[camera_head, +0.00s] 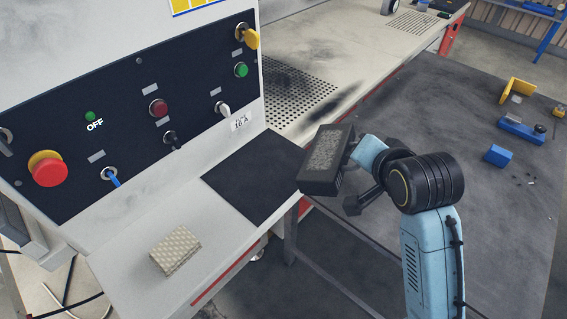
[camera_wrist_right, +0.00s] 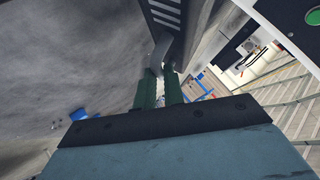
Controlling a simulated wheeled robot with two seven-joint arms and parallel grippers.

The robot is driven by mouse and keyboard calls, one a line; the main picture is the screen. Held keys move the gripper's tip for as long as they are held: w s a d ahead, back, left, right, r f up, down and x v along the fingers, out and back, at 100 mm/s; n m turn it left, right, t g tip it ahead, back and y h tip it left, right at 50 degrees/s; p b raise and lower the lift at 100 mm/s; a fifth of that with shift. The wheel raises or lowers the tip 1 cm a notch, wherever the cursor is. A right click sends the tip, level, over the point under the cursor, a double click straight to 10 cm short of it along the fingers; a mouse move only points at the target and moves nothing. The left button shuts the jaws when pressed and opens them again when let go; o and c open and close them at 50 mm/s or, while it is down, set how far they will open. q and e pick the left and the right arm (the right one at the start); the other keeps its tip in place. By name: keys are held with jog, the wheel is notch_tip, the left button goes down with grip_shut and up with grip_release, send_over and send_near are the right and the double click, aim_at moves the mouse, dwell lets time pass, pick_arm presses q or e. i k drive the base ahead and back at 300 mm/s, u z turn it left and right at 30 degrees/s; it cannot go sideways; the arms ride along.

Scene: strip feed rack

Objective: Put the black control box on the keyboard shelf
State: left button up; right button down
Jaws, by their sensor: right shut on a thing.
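The black control box (camera_head: 321,161) has a speckled grey top face and is tilted in the air, just right of the keyboard shelf's black mat. My right gripper (camera_head: 353,150) is shut on it from the right side. In the right wrist view, the green fingers (camera_wrist_right: 159,75) close on a grey piece at the box, whose slotted dark side (camera_wrist_right: 166,14) shows at the top. The keyboard shelf (camera_head: 132,252) is a pale ledge under the switch panel, with a black mat (camera_head: 254,178) at its right end. My left gripper is out of view.
A beige woven block (camera_head: 175,250) lies on the shelf's left part. The switch panel (camera_head: 130,110) with protruding knobs rises behind the shelf. A dark table (camera_head: 455,110) at right holds blue parts (camera_head: 498,156) and a yellow bracket (camera_head: 517,90). The shelf between block and mat is clear.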

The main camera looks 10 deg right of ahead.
aim_at(273, 165)
jog(key=z, duration=1.2)
jog(key=k, duration=0.9)
jog(key=u, duration=1.2)
jog(key=i, duration=1.05)
jog(key=u, duration=0.05)
